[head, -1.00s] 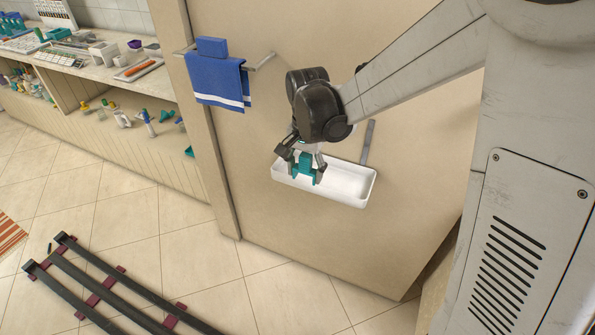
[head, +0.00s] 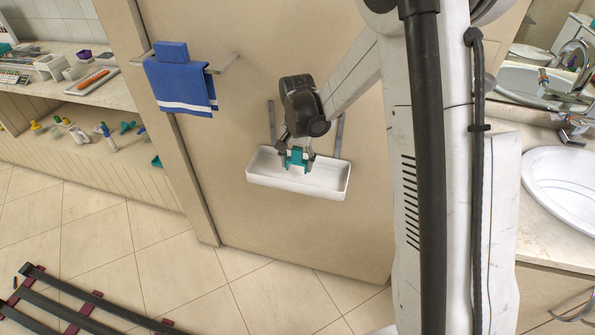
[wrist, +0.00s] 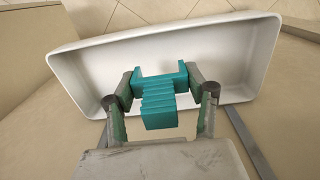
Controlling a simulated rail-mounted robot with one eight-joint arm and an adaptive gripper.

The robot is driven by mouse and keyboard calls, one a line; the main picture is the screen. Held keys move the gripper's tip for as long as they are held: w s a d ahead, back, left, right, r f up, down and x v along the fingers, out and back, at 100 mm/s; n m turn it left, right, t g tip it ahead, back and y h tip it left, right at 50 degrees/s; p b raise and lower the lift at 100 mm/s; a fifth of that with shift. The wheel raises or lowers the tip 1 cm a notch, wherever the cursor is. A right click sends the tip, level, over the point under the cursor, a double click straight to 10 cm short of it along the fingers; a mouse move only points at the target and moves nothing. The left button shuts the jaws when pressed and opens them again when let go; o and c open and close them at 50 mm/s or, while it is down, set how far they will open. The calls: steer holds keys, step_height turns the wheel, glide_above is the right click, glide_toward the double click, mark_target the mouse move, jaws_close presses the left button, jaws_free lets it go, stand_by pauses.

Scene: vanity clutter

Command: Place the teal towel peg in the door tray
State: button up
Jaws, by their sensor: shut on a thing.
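The teal towel peg (head: 296,157) is between the fingers of my gripper (head: 296,161), which is shut on it. In the wrist view the peg (wrist: 158,98) shows a ridged side, with a fingertip of my gripper (wrist: 160,95) on each side. The door tray (head: 325,191) is a white, shallow, open box hung on the door by two grey straps. In the wrist view the tray (wrist: 85,95) lies behind the peg and its inside looks empty. The peg overlaps the tray opening in both views; I cannot tell whether it touches the tray floor.
A cluttered shelf (head: 60,103) is at the left. A washbasin (head: 560,180) is at the right.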

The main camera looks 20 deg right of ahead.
mark_target(298, 179)
steer(key=shift+d+f, duration=0.1)
steer(key=shift+f, duration=2)
steer(key=shift+f, duration=0.15)
steer(key=o, duration=1.1)
steer(key=shift+o, duration=0.2)
steer(key=shift+r, duration=0.2)
